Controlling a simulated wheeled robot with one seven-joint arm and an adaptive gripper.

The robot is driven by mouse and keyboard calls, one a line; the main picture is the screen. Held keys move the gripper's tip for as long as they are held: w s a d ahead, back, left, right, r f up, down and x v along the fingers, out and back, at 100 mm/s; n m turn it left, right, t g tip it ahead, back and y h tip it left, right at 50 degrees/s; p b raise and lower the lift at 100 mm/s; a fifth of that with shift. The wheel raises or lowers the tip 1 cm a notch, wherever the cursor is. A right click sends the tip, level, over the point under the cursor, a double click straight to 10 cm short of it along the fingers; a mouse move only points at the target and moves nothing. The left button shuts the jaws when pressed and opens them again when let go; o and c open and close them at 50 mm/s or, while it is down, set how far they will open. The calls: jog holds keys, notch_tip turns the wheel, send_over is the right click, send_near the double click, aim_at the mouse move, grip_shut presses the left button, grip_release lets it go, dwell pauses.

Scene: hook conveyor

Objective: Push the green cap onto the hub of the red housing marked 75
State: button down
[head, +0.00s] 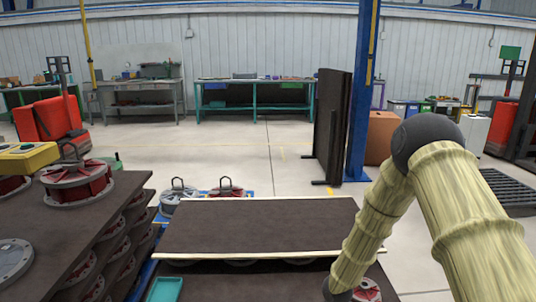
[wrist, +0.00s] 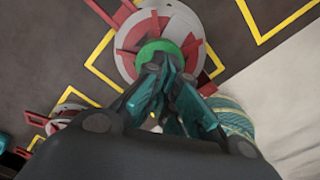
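In the wrist view, the green cap (wrist: 158,46) is at the tips of my gripper (wrist: 162,72), whose teal fingers are close together on it. The fingers hide its near side. Behind the cap is a round grey housing with red ribs (wrist: 128,62); the cap overlaps its middle. I cannot tell whether the cap is seated on the hub or just above it. No number 75 is readable. In the head view, my arm reaches down at the lower right; my gripper and the cap are out of sight. Part of a red housing (head: 367,290) shows beside the arm.
Yellow squares mark the dark surface (wrist: 60,70) around the housing. Another red housing (wrist: 68,115) is at the left. In the head view, a dark raised board (head: 260,222) lies ahead, and stacked shelves with red housings (head: 77,182) stand at the left.

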jog(key=shift+f+b, duration=0.3)
jog(key=shift+f, duration=0.65)
dwell(0.3)
jog(key=shift+r, duration=0.15)
notch_tip(320, 180, up, 7)
jog(key=p, duration=0.6)
dwell(0.3)
